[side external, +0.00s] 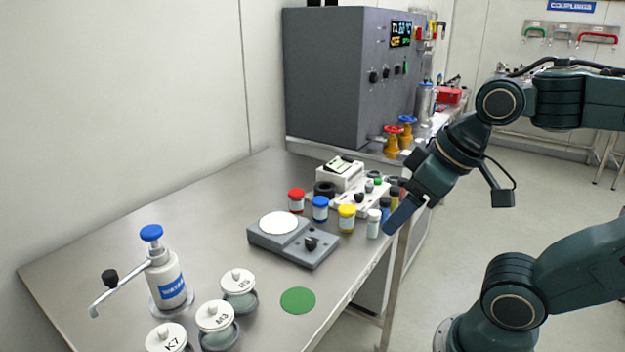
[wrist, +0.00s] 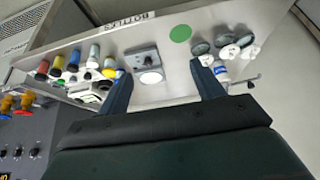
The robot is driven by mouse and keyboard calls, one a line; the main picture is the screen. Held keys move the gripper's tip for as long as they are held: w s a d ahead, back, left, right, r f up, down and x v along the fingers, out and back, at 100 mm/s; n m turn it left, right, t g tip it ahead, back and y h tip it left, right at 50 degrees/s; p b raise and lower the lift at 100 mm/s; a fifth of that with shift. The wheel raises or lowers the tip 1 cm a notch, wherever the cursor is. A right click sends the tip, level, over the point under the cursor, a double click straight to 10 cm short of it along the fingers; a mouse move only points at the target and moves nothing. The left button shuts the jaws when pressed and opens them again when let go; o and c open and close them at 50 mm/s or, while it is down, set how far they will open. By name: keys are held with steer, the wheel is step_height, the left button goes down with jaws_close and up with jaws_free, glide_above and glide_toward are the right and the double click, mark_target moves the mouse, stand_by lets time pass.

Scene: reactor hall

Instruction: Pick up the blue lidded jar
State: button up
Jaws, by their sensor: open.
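The blue-lidded jar (side external: 320,208) stands upright on the steel bench in the side external view, between a red-lidded jar (side external: 296,201) and a yellow-lidded jar (side external: 346,217). My gripper (side external: 392,224) is to the right of these jars, near the bench's right edge, apart from the blue-lidded jar. In the wrist view my gripper (wrist: 162,76) shows two spread fingers with nothing between them. A group of small jars (wrist: 74,62) lies left of the fingers there; I cannot tell for certain which is the blue-lidded one.
A balance (side external: 293,240) stands in front of the jars. A white jar (side external: 374,223) and dark bottles stand close to my fingers. A blue-topped dispenser (side external: 168,275), several lidded pots (side external: 239,290) and a green disc (side external: 298,300) are nearer. A grey cabinet (side external: 335,80) stands behind.

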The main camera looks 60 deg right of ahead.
steer(key=m+g, duration=0.6)
steer(key=m, duration=0.9)
glide_above(321, 199)
step_height(321, 199, down, 7)
steer(key=shift+r, duration=0.15)
steer(key=shift+s+a, duration=0.1)
steer(key=shift+f, duration=4.3)
